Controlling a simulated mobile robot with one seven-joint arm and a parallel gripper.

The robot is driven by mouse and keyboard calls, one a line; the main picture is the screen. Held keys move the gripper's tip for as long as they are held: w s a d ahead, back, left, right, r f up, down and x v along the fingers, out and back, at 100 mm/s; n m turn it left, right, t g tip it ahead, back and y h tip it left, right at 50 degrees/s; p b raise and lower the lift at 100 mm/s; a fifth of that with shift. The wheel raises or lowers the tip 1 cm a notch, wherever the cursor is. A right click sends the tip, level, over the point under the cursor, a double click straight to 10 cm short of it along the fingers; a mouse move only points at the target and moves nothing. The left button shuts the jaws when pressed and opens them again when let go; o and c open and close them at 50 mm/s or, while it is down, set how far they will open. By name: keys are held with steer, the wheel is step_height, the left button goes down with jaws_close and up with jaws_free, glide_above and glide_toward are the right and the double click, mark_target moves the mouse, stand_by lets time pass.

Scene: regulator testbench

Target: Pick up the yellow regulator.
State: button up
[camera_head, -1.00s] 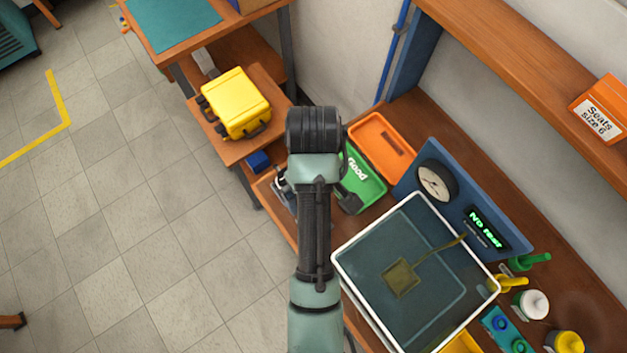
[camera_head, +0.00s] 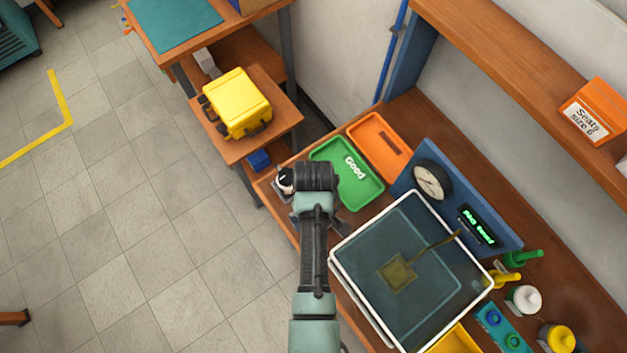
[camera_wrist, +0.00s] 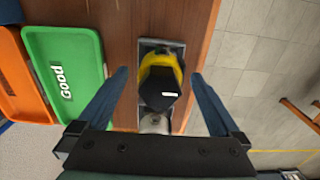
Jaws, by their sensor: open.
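The yellow regulator (camera_wrist: 160,82), with a black cap bearing a white mark, sits on a grey metal plate (camera_wrist: 150,48) on the wooden bench. My gripper (camera_wrist: 160,75) is open in the wrist view, with one finger on each side of the regulator and a gap on both sides. I see no contact. In the head view, my wrist covers most of this spot; only a dark and white part shows at its left edge, and the fingers are hidden.
A green tray marked Good (camera_head: 348,172) and an orange tray (camera_head: 380,146) lie beside it. A water tank (camera_head: 415,275) and a blue gauge panel (camera_head: 457,205) stand nearby. A yellow case (camera_head: 237,103) sits on a shelf.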

jaws_close()
stand_by(0.5)
steer(key=shift+w, duration=0.1)
